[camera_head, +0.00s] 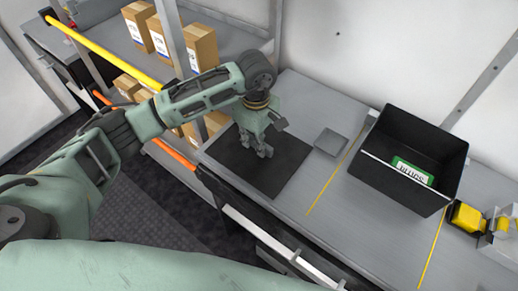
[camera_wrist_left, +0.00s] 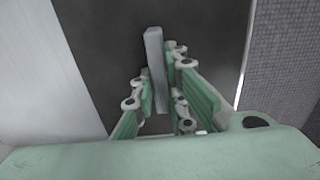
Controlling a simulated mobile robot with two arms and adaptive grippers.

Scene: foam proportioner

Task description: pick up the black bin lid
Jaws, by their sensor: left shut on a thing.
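The black bin lid (camera_head: 287,166) is a flat dark square on the left part of the grey bench. My left gripper (camera_head: 258,153) reaches down onto its middle and partly covers it. In the left wrist view, the lid (camera_wrist_left: 100,45) fills the upper middle, and a grey bar-shaped handle (camera_wrist_left: 153,45) stands up from it. The fingers of my left gripper (camera_wrist_left: 158,80) are shut on this handle, one on each side. The lid appears to lie flat on or very close to the bench; any small gap is not visible. My right gripper is not in view.
An open black bin (camera_head: 372,174) with a green labelled item (camera_head: 412,172) inside stands right of the lid. A small grey square plate (camera_head: 331,142) lies between them. Cardboard boxes (camera_head: 200,47) stand on the shelf behind a metal post. Yellow fittings (camera_head: 466,216) are far right.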

